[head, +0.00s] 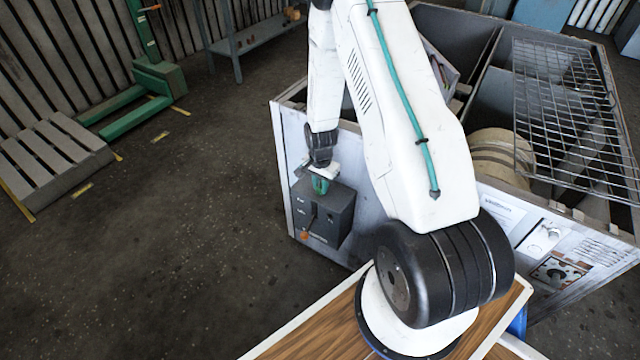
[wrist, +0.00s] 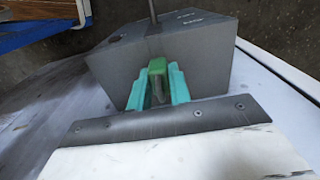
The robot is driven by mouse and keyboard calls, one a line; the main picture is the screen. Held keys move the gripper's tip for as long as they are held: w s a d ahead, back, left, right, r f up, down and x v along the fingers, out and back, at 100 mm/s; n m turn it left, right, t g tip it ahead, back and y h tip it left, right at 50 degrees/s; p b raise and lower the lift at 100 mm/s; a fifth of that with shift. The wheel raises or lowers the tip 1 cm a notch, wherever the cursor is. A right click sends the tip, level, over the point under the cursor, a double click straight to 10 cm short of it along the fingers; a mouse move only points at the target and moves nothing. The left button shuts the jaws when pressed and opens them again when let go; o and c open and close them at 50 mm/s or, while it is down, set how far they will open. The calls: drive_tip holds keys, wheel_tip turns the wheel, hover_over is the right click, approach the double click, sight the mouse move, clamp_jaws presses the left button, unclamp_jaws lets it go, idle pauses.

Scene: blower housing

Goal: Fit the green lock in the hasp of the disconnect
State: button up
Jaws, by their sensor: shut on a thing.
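The disconnect is a dark grey box (head: 322,214) on the side of the blower housing, with an orange-tipped handle (head: 304,235) low on its face. In the wrist view the grey box (wrist: 195,60) fills the upper middle, with a thin rod at its top edge. My gripper (head: 319,184) is at the top of the box. In the wrist view my teal fingers (wrist: 158,88) are shut on the green lock (wrist: 157,66), which shows between them against the box. The hasp is hidden, so I cannot tell whether the lock touches it.
The light housing panel (head: 484,204) runs beside the box, with a wire grid (head: 570,110) on top at the right. A wooden-topped surface (head: 300,325) is under my arm's base. Grey pallet (head: 55,155) and green stand (head: 158,80) are at the left; the floor between is clear.

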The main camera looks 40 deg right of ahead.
drive_tip(key=shift+f, duration=0.25)
drive_tip(key=o, duration=0.9)
wheel_tip(320, 180, up, 8)
drive_tip(key=shift+f, duration=0.15)
